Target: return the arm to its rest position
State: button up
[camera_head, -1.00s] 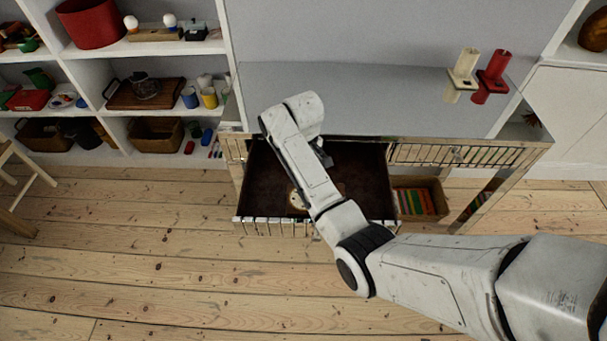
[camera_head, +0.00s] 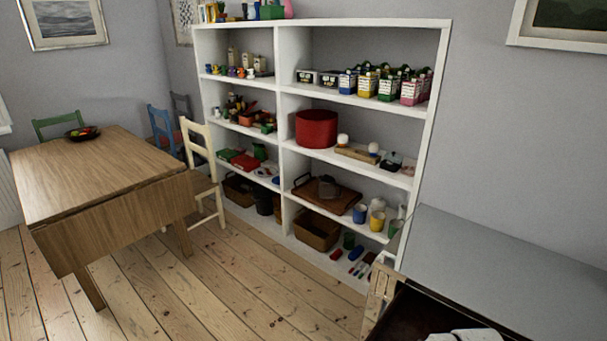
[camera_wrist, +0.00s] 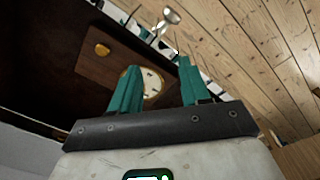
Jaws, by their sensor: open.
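My gripper (camera_wrist: 160,78) shows in the wrist view with two green fingers apart and nothing between them. It is over an open dark drawer (camera_wrist: 35,60). Beyond the fingertips, a brown wooden clock (camera_wrist: 115,66) with a pale round dial lies in the drawer, the dial partly hidden by a finger. In the head view only a small white piece of my arm shows at the bottom edge, and the gripper is out of sight there. The drawer's dark inside (camera_head: 420,318) shows at the bottom right.
The grey cabinet top (camera_head: 500,270) is beside the drawer. A white shelf unit (camera_head: 283,150) with many items stands against the wall. A wooden table (camera_head: 100,180) with chairs stands at left. Bare floorboards (camera_head: 200,285) lie clear between. A metal knob (camera_wrist: 171,15) is on the drawer front.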

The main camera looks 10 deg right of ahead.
jog(key=s+a+r, duration=0.1)
jog(key=s+a, duration=0.3)
jog(key=s, duration=0.5)
jog(key=s+a+r, duration=0.2)
jog(key=s+a, duration=0.2)
jog(key=s, duration=0.5)
jog(key=shift+a+r+t, duration=0.25)
jog(key=shift+a+t, duration=0.05)
jog(key=shift+t, duration=0.1)
dwell(1.5)
